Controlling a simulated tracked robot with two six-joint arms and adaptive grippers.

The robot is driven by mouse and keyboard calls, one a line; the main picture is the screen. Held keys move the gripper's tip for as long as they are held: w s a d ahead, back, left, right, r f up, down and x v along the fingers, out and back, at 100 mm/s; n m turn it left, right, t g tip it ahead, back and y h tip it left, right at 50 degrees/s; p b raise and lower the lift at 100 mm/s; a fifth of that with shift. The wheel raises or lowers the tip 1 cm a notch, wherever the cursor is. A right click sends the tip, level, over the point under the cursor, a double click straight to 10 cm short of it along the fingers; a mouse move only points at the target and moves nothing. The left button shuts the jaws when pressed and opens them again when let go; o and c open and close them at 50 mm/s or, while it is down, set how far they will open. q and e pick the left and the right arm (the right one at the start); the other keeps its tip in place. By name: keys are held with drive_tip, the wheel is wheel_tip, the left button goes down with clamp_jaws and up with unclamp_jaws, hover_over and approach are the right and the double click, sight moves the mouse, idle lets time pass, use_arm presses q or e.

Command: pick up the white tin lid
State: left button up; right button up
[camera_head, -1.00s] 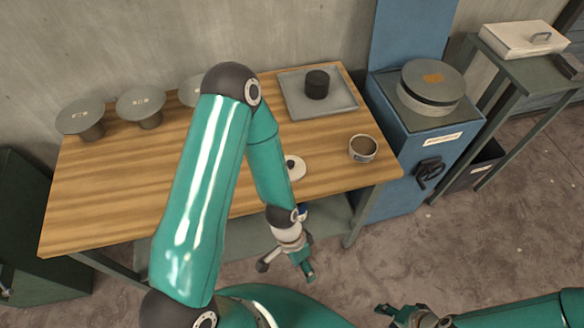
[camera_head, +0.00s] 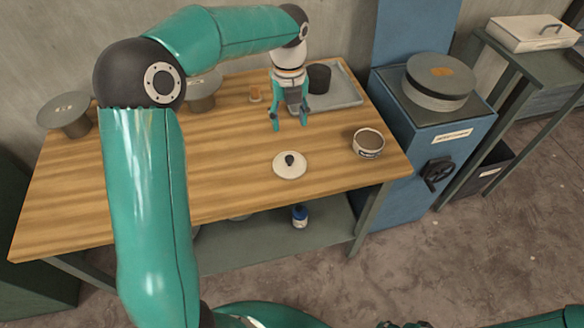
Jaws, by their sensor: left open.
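The white tin lid (camera_head: 287,168) lies flat on the wooden table (camera_head: 120,185), near its front edge, with its dark knob facing up. My left gripper (camera_head: 290,125) is open and empty, fingers pointing down. It is above the table, behind the lid in the picture and apart from it. My right arm shows only as a teal part along the bottom edge; its gripper fingers cannot be made out.
A bowl (camera_head: 368,144) stands right of the lid. Behind my left gripper are a grey tray (camera_head: 345,93) and a black cylinder (camera_head: 319,77). Round-topped stands (camera_head: 64,110) line the back. A blue cabinet (camera_head: 425,150) adjoins the table's right. The table left of the lid is clear.

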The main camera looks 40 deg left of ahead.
sight(289, 158)
use_arm(q)
wheel_tip(289, 158, down, 15)
drive_tip(key=shift+p, duration=0.55)
drive_tip(key=shift+c, duration=0.3)
drive_tip(key=shift+s, duration=0.1)
drive_tip(key=c, duration=1)
